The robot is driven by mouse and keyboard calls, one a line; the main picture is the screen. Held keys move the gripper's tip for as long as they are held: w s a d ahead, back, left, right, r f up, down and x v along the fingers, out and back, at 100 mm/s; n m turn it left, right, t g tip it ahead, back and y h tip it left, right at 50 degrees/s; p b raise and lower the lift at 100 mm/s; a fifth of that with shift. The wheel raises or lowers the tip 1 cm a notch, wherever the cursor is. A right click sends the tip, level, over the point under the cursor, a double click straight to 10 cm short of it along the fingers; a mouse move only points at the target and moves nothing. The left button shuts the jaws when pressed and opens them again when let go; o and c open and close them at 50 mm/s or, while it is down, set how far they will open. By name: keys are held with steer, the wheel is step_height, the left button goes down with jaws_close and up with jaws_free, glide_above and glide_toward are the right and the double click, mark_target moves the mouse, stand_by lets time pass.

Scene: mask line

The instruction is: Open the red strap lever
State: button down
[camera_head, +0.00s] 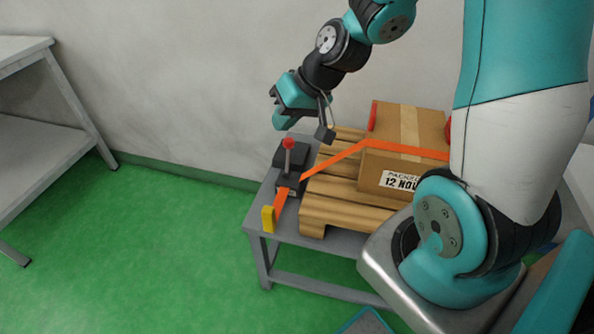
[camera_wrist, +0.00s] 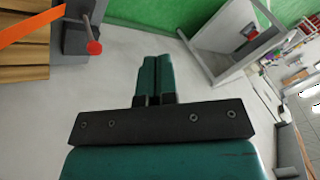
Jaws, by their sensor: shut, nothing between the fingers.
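The strap lever is a grey rod with a red knob (camera_head: 289,143), standing roughly upright on a dark ratchet block (camera_head: 287,183). In the wrist view the red knob (camera_wrist: 94,47) is at the upper left. An orange strap (camera_head: 330,161) runs from the block up over the cardboard box (camera_head: 400,180). My gripper (camera_head: 280,120) is just above the knob in the head view, apart from it. In the wrist view its two teal fingers (camera_wrist: 157,65) are together and empty, well to the right of the knob.
The box sits on a wooden pallet (camera_head: 312,215) on a grey table (camera_head: 256,212). A yellow piece (camera_head: 268,219) stands at the table's front left edge. A wall is close behind. Another grey shelf table (camera_head: 50,130) is at far left, with open green floor between.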

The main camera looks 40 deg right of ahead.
steer(key=w+d+f+m+t+h+b, duration=0.1)
steer(key=d+f+m+t+h+b, duration=0.1)
steer(key=d+f, duration=1.3)
steer(key=m+h+b, duration=0.1)
steer(key=m+b, duration=0.1)
steer(key=m, duration=0.1)
steer(key=shift+w+d+m, duration=0.2)
steer(key=shift+w+m, duration=0.1)
steer(key=w+a+f, duration=0.4)
steer(key=w+f, duration=0.3)
steer(key=w, duration=0.1)
steer(key=shift+w+a+f+b, duration=0.15)
steer(key=shift+w+f+b, duration=0.05)
steer(key=shift+w+b, duration=0.15)
